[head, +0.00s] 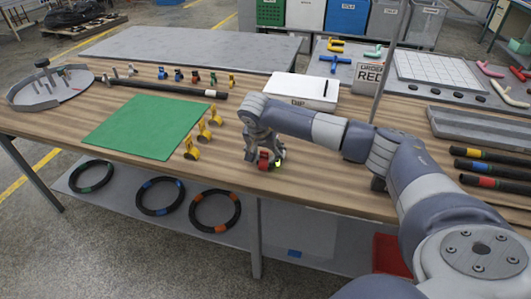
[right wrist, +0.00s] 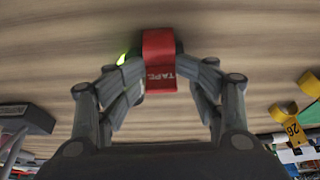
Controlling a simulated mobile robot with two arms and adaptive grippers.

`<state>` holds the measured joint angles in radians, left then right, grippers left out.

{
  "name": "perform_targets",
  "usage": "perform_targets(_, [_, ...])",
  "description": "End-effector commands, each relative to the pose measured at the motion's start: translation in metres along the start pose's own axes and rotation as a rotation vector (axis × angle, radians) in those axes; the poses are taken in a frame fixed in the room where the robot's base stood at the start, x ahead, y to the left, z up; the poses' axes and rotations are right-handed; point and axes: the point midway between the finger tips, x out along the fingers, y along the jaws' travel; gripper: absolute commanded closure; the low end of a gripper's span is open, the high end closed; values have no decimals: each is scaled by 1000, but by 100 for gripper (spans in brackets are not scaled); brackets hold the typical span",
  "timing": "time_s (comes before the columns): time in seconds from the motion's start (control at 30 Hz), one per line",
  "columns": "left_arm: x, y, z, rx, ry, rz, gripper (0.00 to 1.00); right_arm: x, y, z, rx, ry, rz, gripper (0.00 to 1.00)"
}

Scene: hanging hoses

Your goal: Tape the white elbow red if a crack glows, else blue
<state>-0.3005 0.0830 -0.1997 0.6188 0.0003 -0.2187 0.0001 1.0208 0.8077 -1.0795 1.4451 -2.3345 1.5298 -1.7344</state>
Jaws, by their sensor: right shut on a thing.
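My right gripper (head: 264,160) is low over the front of the wooden table. Its fingers are shut on a red tape holder (right wrist: 159,62) marked TAPE, which also shows in the head view (head: 264,157). A small bright yellow-green spot (right wrist: 122,59) glows beside the holder; I cannot tell what it belongs to. My left gripper is out of view.
A green mat (head: 145,125) and yellow numbered markers (head: 191,148) are left of the gripper. A white DIP box (head: 303,92) and an ORDER RED sign (head: 369,75) stand behind. Grey channels (head: 480,128) and dark banded hoses (head: 490,168) lie at right.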

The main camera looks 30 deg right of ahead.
Motion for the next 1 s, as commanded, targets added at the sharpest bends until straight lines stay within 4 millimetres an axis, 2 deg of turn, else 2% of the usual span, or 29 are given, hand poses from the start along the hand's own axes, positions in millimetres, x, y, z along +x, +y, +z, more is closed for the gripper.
perform_targets(0.03, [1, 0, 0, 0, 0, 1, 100, 0, 1, 6, -6, -12, 6, 52])
perform_targets(0.13, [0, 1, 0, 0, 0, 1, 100, -15, 0, 5, -5, -9, 3, 52])
perform_targets(0.4, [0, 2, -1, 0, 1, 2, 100, -76, 0, 1, -2, 2, -3, 52])
perform_targets(0.6, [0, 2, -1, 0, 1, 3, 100, -108, 0, 1, 0, 3, -3, 52])
perform_targets(0.77, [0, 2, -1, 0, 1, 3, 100, -119, 0, 0, 1, 4, -3, 52])
perform_targets(1.0, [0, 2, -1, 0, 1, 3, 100, -121, 1, 0, 1, 4, -2, 52])
